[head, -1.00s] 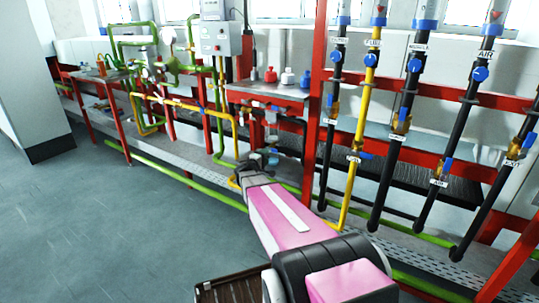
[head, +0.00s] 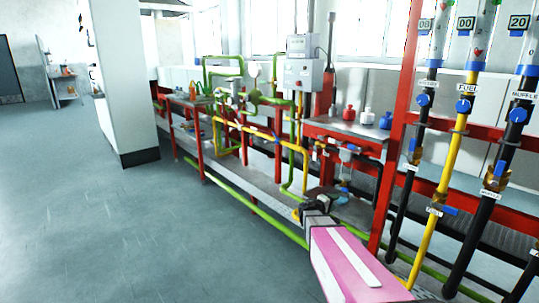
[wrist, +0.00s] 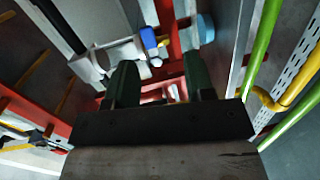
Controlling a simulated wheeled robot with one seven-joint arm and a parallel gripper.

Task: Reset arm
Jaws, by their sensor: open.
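My arm's pink link (head: 352,262) comes up from the bottom edge in the head view. My gripper (head: 318,212) is at its far end, small and dark, in front of the lower part of the red pipe rack. In the wrist view my gripper (wrist: 160,70) shows two dark fingers spread apart with nothing held between them. Beyond the fingers are a red frame part, a blue-and-white fitting (wrist: 152,42) and a blue round object (wrist: 206,28). I cannot tell whether the fingers touch any of them.
Green pipes (head: 222,58) and yellow pipes run along the red rack, with a grey control box (head: 303,73). Red, white and blue bottles stand on a shelf. Labelled vertical pipes (head: 444,165) stand close on the right. Grey floor (head: 110,230) is clear at left.

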